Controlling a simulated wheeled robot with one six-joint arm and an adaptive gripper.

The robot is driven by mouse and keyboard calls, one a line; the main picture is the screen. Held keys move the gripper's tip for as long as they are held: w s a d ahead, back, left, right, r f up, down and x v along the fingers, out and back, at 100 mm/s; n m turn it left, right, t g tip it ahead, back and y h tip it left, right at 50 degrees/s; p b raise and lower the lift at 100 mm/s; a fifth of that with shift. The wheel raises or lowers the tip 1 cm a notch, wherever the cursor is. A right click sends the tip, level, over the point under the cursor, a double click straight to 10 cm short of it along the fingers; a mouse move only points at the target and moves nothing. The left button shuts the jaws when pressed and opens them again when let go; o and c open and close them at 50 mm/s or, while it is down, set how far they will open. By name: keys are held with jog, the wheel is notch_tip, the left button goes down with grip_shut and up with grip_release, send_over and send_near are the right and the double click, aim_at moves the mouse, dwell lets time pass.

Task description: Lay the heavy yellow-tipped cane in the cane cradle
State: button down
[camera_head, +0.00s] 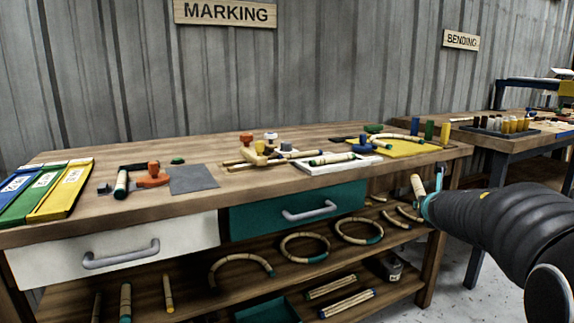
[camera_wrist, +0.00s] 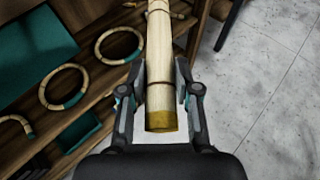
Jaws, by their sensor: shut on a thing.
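The heavy cane (camera_wrist: 158,35) is pale, jointed and has a yellow band at its near end. My gripper (camera_wrist: 160,72) is shut around it close to that end, with a finger on each side. The far end runs out of the top of the wrist view. In the head view my gripper (camera_head: 431,203) is at the right, in front of the bench's right end, and a short piece of the cane (camera_head: 417,186) shows, tilted. The rest is hidden or too small to tell. I cannot tell for sure which bench fixture is the cane cradle.
The wooden bench (camera_head: 120,215) holds a white tray (camera_head: 338,165) with a cane, a yellow mat (camera_head: 408,149), a grey mat (camera_head: 194,178) and coloured folders (camera_head: 62,190). Cane rings (camera_head: 304,248) lie on the shelf below. A second table (camera_head: 487,139) stands right.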

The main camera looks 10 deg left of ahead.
jog(key=shift+s+d+r, duration=0.1)
jog(key=shift+d+r, duration=0.15)
jog(key=shift+r, duration=0.55)
jog(key=shift+s+d+r, duration=0.1)
jog(key=shift+d+r, duration=0.15)
jog(key=shift+r, duration=0.55)
notch_tip(320, 180, up, 12)
jog(key=s+a+n+y, duration=0.1)
jog(key=s+n+y, duration=0.1)
jog(key=n+y, duration=0.1)
jog(key=w+a+r+n+g+y+p, duration=0.1)
jog(key=a+r+n+y, duration=0.2)
jog(key=a, duration=0.9)
jog(key=a+r+n+g+y, duration=0.1)
jog(key=a+r+n+y, duration=0.25)
jog(key=a, duration=0.85)
jog(key=shift+m, duration=0.35)
jog(key=w+a+f, duration=0.2)
jog(key=a, duration=0.1)
jog(key=w+a+f, duration=0.2)
jog(key=a, duration=0.1)
jog(key=w+a+f, duration=0.2)
jog(key=a, duration=0.1)
jog(key=shift+a+f, duration=0.2)
jog(key=shift+f, duration=0.1)
jog(key=shift+w+a+f, duration=0.25)
jog(key=shift+w+a, duration=0.05)
jog(key=shift+f+b, duration=0.95)
jog(key=shift+f, duration=1)
jog(key=shift+f, duration=0.2)
